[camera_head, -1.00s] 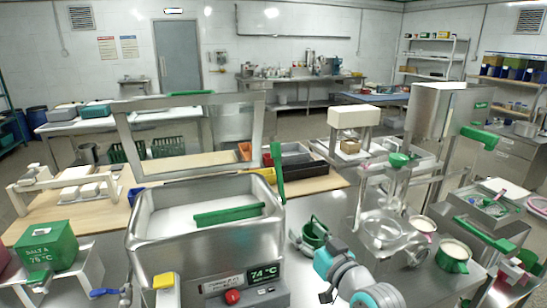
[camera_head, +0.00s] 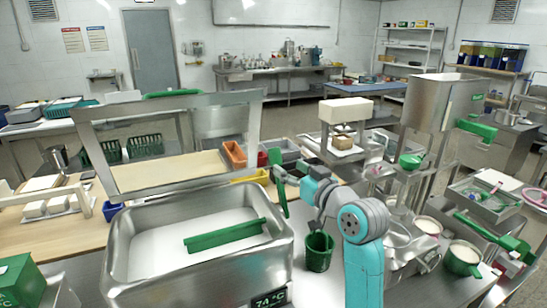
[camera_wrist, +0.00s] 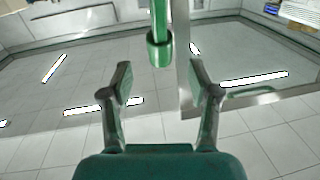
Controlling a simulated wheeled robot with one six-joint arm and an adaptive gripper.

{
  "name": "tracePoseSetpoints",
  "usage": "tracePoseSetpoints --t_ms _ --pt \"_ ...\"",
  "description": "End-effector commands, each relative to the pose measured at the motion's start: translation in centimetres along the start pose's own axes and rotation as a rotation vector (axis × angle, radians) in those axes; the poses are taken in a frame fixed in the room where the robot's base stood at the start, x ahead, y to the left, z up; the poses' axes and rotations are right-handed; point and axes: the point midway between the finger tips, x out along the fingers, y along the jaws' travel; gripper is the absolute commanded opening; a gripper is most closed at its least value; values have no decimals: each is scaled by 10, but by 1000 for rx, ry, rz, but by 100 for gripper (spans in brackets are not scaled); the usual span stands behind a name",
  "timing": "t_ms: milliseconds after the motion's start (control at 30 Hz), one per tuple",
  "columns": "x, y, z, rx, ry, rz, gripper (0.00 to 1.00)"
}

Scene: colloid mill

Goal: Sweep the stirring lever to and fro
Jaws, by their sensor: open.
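The stirring lever (camera_head: 279,190) is a green upright bar at the right rim of the steel vat (camera_head: 125,235). A green paddle bar (camera_head: 225,235) lies across the white contents of the vat. My gripper (camera_head: 288,177) is beside the upper part of the lever in the head view. In the wrist view my gripper (camera_wrist: 161,82) is open and its two fingers are spread. The green lever (camera_wrist: 158,35) shows there at top centre, with a thicker collar at its lower end, ahead of the gap between the fingers. Contact cannot be told.
A steel frame (camera_head: 85,150) stands behind the vat. A green cup (camera_head: 319,252) stands right of the vat, below my arm. A steel machine with a hopper (camera_head: 440,105) stands to the right. Orange (camera_head: 234,154) and grey bins lie on the table behind the lever.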

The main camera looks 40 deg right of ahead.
Motion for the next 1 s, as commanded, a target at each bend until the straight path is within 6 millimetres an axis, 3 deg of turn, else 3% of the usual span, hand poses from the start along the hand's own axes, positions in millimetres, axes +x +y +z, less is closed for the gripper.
tracePoseSetpoints --t_ms 200,400,867,1000 --pt "40 0 0 0 -1 -1 61" --pt "66 0 0 0 0 0 61" --pt "78 0 0 -1 0 1 61" --pt "78 0 0 -1 0 1 28"
